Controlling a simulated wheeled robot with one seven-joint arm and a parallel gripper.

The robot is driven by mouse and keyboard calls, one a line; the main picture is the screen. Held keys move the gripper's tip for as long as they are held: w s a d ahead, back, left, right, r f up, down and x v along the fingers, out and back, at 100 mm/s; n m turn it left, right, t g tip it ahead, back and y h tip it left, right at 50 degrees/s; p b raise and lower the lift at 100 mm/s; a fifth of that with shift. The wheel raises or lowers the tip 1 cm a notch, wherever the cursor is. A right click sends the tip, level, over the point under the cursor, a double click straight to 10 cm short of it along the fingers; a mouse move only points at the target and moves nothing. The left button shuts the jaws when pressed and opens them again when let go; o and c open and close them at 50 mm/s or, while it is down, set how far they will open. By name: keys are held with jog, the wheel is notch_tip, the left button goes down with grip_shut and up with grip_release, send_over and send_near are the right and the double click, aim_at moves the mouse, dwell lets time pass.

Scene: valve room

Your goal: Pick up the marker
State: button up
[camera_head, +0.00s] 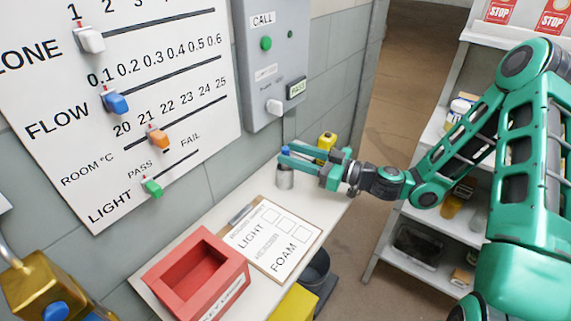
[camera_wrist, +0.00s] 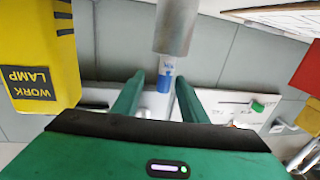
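The marker (camera_head: 285,151) stands in a small metal cup (camera_head: 285,179) on the white shelf, and its blue end shows above the rim. In the wrist view the marker (camera_wrist: 166,78) is white and blue and sticks out of the grey metal cup (camera_wrist: 174,30); its lower part is hidden inside. My gripper (camera_head: 290,157) reaches in from the right at the height of the marker's exposed end. In the wrist view my gripper (camera_wrist: 160,88) is open, with one finger on each side of the marker. Gaps show between the marker and the fingers.
A yellow work lamp (camera_head: 326,143) stands close behind the cup; it also shows in the wrist view (camera_wrist: 42,55). A clipboard (camera_head: 272,236) and a red tray (camera_head: 196,230) lie nearer on the shelf (camera_head: 327,203). A slider board (camera_head: 120,90) covers the wall.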

jog(key=x, duration=0.6)
jog(key=shift+s+a, duration=0.15)
jog(key=shift+a, duration=0.2)
grip_shut()
